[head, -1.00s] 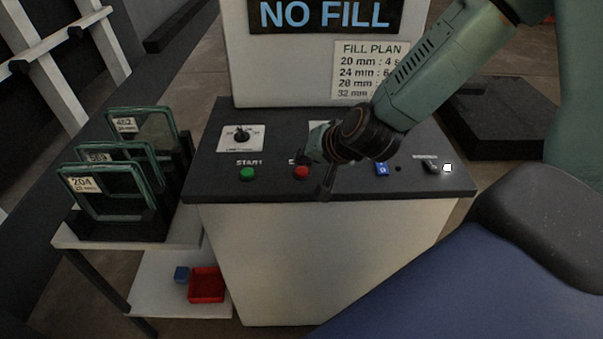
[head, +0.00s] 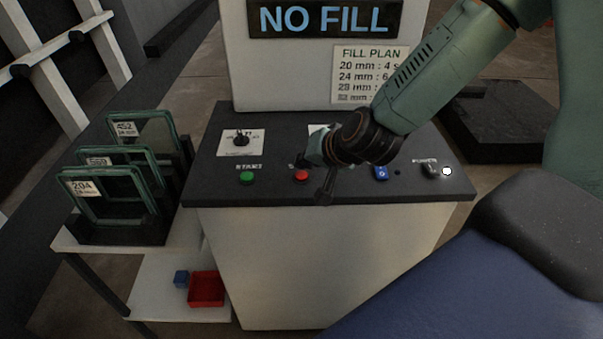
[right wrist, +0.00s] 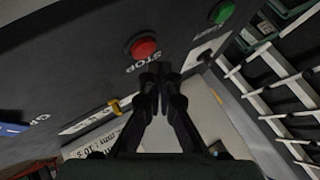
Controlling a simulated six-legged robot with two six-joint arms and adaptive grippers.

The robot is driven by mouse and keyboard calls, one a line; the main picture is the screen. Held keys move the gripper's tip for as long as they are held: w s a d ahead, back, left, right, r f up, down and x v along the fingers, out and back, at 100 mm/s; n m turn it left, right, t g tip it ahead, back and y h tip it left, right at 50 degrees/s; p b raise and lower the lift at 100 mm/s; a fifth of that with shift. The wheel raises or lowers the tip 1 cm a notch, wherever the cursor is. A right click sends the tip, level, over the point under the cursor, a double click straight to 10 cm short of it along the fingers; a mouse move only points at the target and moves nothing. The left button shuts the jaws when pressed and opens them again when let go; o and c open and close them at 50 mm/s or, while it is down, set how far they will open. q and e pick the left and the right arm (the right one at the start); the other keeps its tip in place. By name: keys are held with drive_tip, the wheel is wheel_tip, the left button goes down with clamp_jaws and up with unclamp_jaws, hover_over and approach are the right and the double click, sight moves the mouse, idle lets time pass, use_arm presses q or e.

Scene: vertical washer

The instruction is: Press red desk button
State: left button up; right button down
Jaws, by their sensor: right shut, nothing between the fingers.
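The red button (head: 302,176) sits on the dark sloped top of the desk console (head: 350,188), right of the green START button (head: 247,178). In the right wrist view the red button (right wrist: 143,46) carries the label STOP, and the green button (right wrist: 222,12) is at the upper right. My right gripper (head: 325,194) is just right of the red button in the head view, fingers together and empty. In the right wrist view its fingertips (right wrist: 155,72) show near the STOP label, apart from the button in the picture. My left gripper is not in view.
A rotary knob (head: 241,138) is behind the green button. A blue switch (head: 381,173) and a POWER switch (head: 430,170) are to the right. Framed glass panes (head: 100,190) stand on a side shelf at left. A red bin (head: 206,289) is lower down.

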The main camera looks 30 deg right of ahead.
sight(304, 176)
drive_tip(key=shift+f, duration=0.2)
drive_tip(key=shift+f+b, duration=0.25)
drive_tip(key=shift+b, duration=0.05)
drive_tip(key=shift+f+b, duration=0.45)
drive_tip(key=shift+f, duration=0.1)
idle(0.9)
drive_tip(key=shift+r, duration=0.1)
drive_tip(key=shift+r+p, duration=0.9)
drive_tip(key=shift+p, duration=0.15)
wheel_tip(304, 176, up, 5)
drive_tip(key=p, duration=0.5)
idle(0.6)
